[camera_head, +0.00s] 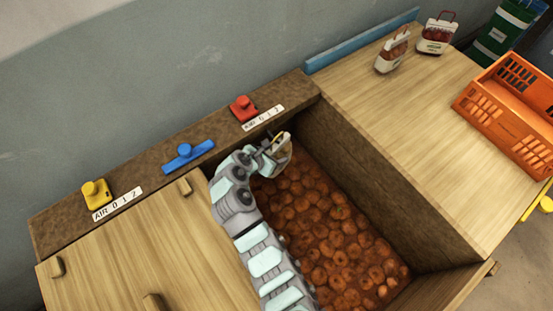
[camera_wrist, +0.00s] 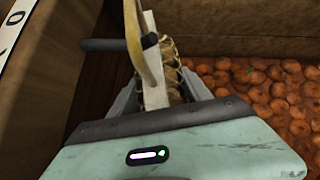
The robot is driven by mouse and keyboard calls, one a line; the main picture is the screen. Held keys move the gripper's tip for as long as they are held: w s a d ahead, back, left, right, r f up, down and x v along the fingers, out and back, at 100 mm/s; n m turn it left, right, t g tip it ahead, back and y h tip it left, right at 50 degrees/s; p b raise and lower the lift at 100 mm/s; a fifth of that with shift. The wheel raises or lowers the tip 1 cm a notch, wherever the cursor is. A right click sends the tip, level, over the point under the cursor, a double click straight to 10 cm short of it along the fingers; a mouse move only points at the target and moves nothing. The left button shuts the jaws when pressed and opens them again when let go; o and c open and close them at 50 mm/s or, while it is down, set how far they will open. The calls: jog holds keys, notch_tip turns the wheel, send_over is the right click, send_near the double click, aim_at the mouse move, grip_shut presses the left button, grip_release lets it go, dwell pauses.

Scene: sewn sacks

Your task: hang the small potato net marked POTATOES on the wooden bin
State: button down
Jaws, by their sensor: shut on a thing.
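My gripper (camera_head: 276,148) is shut on a small net sack (camera_head: 284,155) inside the back left corner of the wooden bin (camera_head: 385,182). In the wrist view the sack (camera_wrist: 170,65) shows brown netting, a white label edge-on and a tan strap (camera_wrist: 150,50) rising above it; the label's print is hidden. A dark bar (camera_wrist: 100,44) sticks out from the left, ending close to the strap. I cannot tell whether the strap is around the bar. The sack is above the round brown produce (camera_head: 335,230) in the bin.
Red (camera_head: 243,108), blue (camera_head: 187,153) and yellow (camera_head: 96,193) fittings sit on the back ledge. A wooden cover (camera_head: 130,240) lies left. On the right wooden top are two labelled bags (camera_head: 392,51) (camera_head: 437,34) and an orange crate (camera_head: 510,110); its middle is clear.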

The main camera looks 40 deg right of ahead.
jog(key=shift+w+d+f+p, duration=0.1)
jog(key=shift+w+f+p, duration=0.3)
jog(key=shift+w+p, duration=0.2)
jog(key=shift+f, duration=0.1)
jog(key=shift+f, duration=0.2)
dwell(0.3)
jog(key=shift+w+f+p, duration=0.1)
jog(key=shift+w+p, duration=0.05)
jog(key=shift+p, duration=0.65)
jog(key=shift+c, duration=2)
grip_release()
jog(key=p+v, duration=0.1)
jog(key=v, duration=1)
